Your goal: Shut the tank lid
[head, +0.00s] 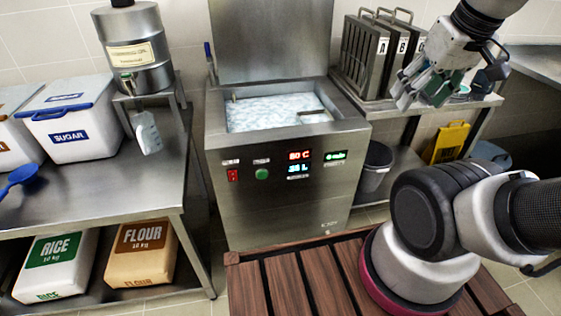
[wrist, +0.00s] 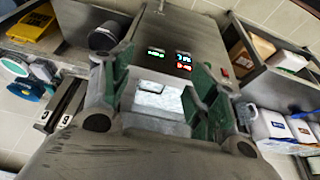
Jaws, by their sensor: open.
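The tank (head: 290,185) is a steel box with a lit front panel and a bath of pale, bubbly liquid (head: 265,112). Its lid (head: 270,40) stands upright at the back edge, open, its top cut off by the head view. A broad grey metal surface (wrist: 150,155), likely the lid, fills the lower middle, apparently close; contact cannot be told.
Lettered plates (head: 369,55) stand in a rack right of the tank, with a dark bin (head: 375,168) and yellow sign (head: 446,142) below. A steel bench (head: 150,185) at left holds a sugar tub (head: 78,122) and a dispenser (head: 135,50). Dark wooden slats (head: 290,285) lie in front.

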